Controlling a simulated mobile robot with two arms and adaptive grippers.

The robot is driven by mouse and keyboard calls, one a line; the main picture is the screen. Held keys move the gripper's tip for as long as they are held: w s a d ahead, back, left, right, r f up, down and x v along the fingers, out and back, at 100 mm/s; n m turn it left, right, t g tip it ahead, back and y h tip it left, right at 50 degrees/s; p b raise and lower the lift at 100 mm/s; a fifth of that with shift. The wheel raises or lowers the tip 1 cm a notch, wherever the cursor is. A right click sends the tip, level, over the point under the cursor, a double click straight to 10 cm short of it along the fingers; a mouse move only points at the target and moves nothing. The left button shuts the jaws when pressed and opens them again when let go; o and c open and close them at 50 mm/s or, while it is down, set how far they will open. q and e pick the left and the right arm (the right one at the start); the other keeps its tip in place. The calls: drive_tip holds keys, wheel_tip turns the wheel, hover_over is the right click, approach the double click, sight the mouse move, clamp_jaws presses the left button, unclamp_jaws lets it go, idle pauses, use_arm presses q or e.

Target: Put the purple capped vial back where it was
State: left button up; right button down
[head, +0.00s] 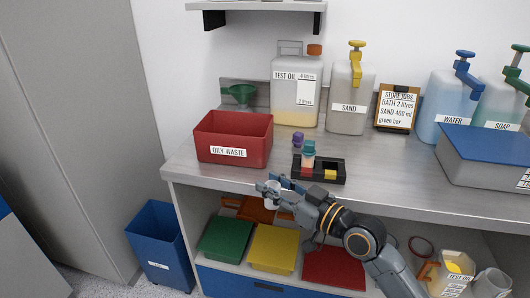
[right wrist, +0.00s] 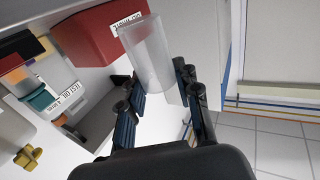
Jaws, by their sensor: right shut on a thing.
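The purple capped vial (head: 298,140) stands upright at the left end of the small black rack (head: 335,179), just behind a teal capped vial (head: 308,154). Its lower part is hidden, so I cannot tell whether it is in a slot or behind the rack. The rack has red and yellow marked places. My right gripper (head: 272,190) is in front of the counter's front edge, left of and below the rack. It is shut on a clear, empty-looking cylinder, which shows between the fingers in the right wrist view (right wrist: 146,52). My left gripper is out of view.
A red oily waste bin (head: 233,135) stands left of the rack. A test oil jug (head: 297,95), a sand jug (head: 350,98) and a notice (head: 397,107) stand behind. A grey-blue box (head: 485,160) is at right. Coloured lids (head: 272,249) lie on the shelf below.

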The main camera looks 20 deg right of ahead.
drive_tip(key=s+f+m+t+h, duration=0.1)
drive_tip(key=s+f+m+h, duration=0.2)
drive_tip(key=s, duration=0.5)
drive_tip(key=s+a+f+m+t+h, duration=0.1)
drive_tip(key=s+f+m+h, duration=0.1)
drive_tip(key=s+f+h, duration=0.3)
drive_tip(key=s+f, duration=0.2)
drive_tip(key=s, duration=0.1)
drive_tip(key=shift+a+m+h, duration=0.2)
drive_tip(key=shift+m+h, duration=0.1)
drive_tip(key=shift+m, duration=0.1)
